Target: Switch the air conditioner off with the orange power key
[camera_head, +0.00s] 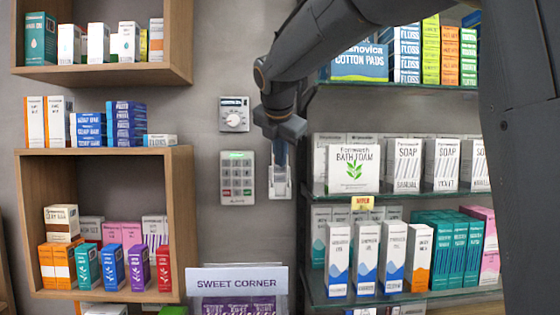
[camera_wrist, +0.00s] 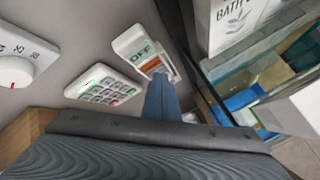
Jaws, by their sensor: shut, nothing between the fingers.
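A small white wall controller (camera_head: 280,184) sits on the grey wall, partly hidden by my gripper in the head view. An orange key (camera_wrist: 151,64) lies just below the display. My gripper (camera_head: 281,158) is shut and empty, pointing at the controller. In the wrist view its fingertips (camera_wrist: 160,80) are close to the controller's lower part, beside the orange key. I cannot tell whether they touch the controller.
A keypad (camera_head: 237,177) with a green display is left of the controller. A white dial unit (camera_head: 234,114) is above the keypad. Glass shelves with boxes (camera_head: 353,168) stand close on the right. Wooden shelves (camera_head: 104,153) are on the left. A SWEET CORNER sign (camera_head: 237,281) is below.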

